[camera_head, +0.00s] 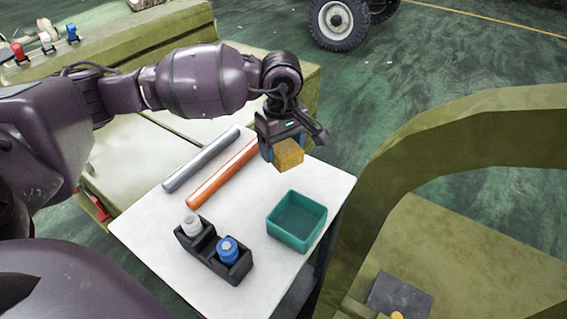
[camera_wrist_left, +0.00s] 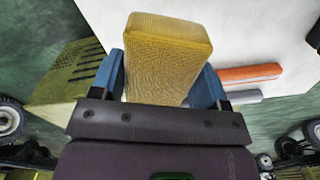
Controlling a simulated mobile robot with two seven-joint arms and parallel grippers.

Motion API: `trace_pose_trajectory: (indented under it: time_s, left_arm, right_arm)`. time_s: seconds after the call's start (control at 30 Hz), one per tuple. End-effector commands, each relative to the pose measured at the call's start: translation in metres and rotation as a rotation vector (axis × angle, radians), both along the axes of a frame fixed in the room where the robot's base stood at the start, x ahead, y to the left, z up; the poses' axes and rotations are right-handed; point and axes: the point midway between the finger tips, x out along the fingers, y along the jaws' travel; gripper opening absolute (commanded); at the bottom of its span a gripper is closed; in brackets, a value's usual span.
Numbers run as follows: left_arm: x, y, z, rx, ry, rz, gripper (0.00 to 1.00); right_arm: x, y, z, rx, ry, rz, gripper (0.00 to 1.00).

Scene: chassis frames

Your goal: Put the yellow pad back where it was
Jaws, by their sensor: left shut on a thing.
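The yellow pad (camera_head: 288,154) is a small yellow block. My left gripper (camera_head: 276,146) is shut on it and holds it over the far right part of the white table (camera_head: 150,213). In the left wrist view the yellow pad (camera_wrist_left: 165,50) sits between the two blue fingers of my left gripper (camera_wrist_left: 165,85). A green open box (camera_head: 297,221) stands on the table, nearer than the pad; its visible inside looks empty. My right gripper is not in view.
A grey rod (camera_head: 202,160) and an orange rod (camera_head: 223,174) lie side by side on the table. A black holder (camera_head: 205,254) carries a white-capped bottle (camera_head: 192,226) and a blue-capped bottle (camera_head: 228,250). An olive chassis frame (camera_head: 470,112) stands at right.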

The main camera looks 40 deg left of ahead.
Motion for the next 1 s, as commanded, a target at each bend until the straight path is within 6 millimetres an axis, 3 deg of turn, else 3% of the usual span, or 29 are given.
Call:
trace_pose_trajectory:
  time_s: [0.33, 0.7, 0.73, 0.8, 0.9, 1.0]
  left_arm:
    - [-0.001, 0.000, -0.053, -0.001, 0.010, 0.000, 0.50]
    - [0.000, 0.000, -0.055, 0.000, 0.002, 0.000, 0.50]
    - [0.000, 0.000, -0.055, -0.001, 0.001, 0.000, 0.72]
    - [0.000, 0.000, -0.055, -0.001, 0.001, 0.000, 0.82]
    - [0.000, 0.000, -0.055, -0.001, 0.001, 0.000, 0.94]
    - [0.000, 0.000, -0.055, -0.001, 0.001, 0.000, 0.94]
  right_arm:
    - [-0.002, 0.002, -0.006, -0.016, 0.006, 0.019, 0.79]
    - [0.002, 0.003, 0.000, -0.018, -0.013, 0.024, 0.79]
    - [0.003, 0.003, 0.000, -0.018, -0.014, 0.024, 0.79]
    - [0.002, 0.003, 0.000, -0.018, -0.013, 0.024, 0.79]
    - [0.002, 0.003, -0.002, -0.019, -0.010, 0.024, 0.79]
    - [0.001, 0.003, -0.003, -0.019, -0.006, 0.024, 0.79]
